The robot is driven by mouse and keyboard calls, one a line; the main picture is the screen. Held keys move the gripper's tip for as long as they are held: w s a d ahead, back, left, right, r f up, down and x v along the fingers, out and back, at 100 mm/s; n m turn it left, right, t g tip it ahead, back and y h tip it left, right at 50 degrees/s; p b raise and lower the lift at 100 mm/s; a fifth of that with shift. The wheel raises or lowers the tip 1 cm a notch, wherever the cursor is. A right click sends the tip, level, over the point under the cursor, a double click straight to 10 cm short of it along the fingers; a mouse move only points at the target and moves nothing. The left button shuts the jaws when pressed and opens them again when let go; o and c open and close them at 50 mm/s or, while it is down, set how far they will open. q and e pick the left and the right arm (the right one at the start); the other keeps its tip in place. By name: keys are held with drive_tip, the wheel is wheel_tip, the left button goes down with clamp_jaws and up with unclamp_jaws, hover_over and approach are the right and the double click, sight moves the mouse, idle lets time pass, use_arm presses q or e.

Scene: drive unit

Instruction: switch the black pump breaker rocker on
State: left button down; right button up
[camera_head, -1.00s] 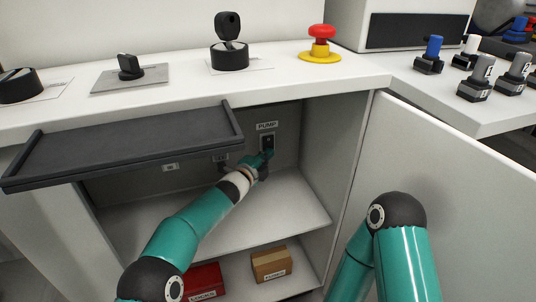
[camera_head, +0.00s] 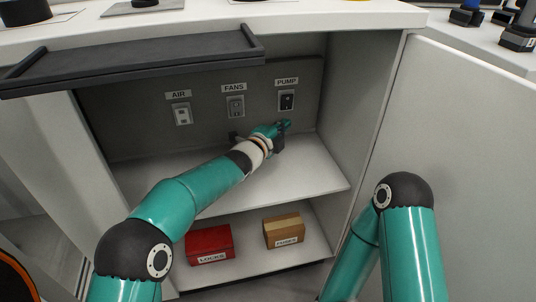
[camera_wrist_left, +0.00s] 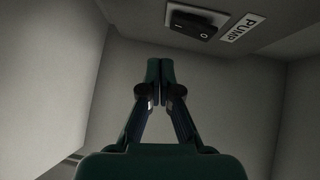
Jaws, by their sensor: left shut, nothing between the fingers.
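The black pump breaker rocker (camera_head: 287,100) sits in a light plate on the cabinet's back wall, under the PUMP label (camera_head: 287,82). In the left wrist view the black rocker (camera_wrist_left: 196,26) shows at the top, with marks I and O on it. I cannot tell surely which way it is tipped. My left gripper (camera_head: 286,124) is inside the cabinet, just below the rocker. In the left wrist view its fingers (camera_wrist_left: 167,68) are together and empty, apart from the rocker. My right gripper is not in view; only that arm's links show.
The AIR switch (camera_head: 182,115) and FANS switch (camera_head: 235,106) are to the left on the same wall. A dark tray (camera_head: 140,57) juts out above. A red box (camera_head: 208,243) and a cardboard box (camera_head: 284,230) stand below the shelf (camera_head: 310,176). An open door (camera_head: 470,150) is at right.

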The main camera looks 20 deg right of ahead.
use_arm(q)
drive_tip(key=f+v, duration=0.1)
drive_tip(key=v, duration=0.7)
drive_tip(key=shift+s+f, duration=0.2)
drive_tip(key=shift+f, duration=0.15)
drive_tip(key=shift+d, duration=0.1)
